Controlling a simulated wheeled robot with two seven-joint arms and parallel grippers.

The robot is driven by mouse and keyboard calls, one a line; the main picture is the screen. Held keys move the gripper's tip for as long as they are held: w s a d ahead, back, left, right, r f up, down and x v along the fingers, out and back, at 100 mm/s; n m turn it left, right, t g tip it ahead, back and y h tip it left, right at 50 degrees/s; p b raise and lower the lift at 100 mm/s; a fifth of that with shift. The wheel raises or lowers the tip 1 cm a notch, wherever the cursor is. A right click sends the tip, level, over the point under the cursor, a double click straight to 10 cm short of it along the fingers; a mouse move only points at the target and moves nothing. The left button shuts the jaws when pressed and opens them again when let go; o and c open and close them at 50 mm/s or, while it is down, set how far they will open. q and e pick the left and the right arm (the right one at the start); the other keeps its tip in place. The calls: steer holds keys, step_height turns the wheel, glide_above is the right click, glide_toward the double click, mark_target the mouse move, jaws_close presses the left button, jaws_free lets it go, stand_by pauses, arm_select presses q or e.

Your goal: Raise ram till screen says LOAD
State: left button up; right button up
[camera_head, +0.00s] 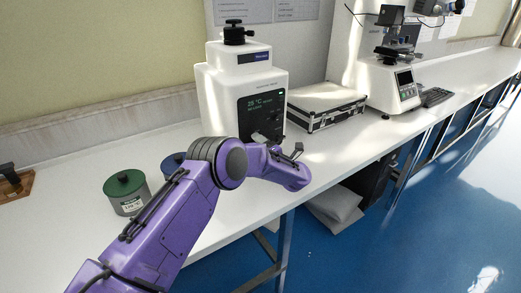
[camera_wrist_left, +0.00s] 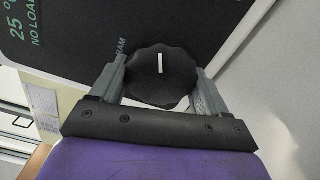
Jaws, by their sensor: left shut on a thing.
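The white hardness tester (camera_head: 240,70) stands on the bench with a dark front panel and screen (camera_head: 262,105). In the left wrist view the screen text (camera_wrist_left: 30,30) reads 25 °C and NO LOAD. A black scalloped ram knob (camera_wrist_left: 162,75) with a white mark pointing nearly straight up in that view sits on the panel beside the label RAM. My left gripper (camera_wrist_left: 160,82) is shut on the knob, one finger on each side. In the head view my purple arm hides the lower front of the tester and most of the grip. My right gripper is not in view.
A green-lidded pot (camera_head: 126,193) and a partly hidden blue-lidded pot (camera_head: 172,161) stand left of the tester. The front left bench is clear.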

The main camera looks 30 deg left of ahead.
arm_select(q)
steer(key=m, duration=0.4)
steer(key=shift+r+m, duration=0.15)
steer(key=shift+m, duration=0.15)
steer(key=m, duration=0.4)
steer(key=shift+r+m, duration=0.1)
steer(key=shift+m, duration=0.3)
steer(key=o, duration=1)
steer(key=shift+d, duration=0.1)
steer(key=shift+c, duration=0.2)
steer(key=shift+w, duration=0.1)
steer(key=b+v, duration=0.1)
steer(key=v, duration=0.9)
steer(key=shift+d, duration=0.25)
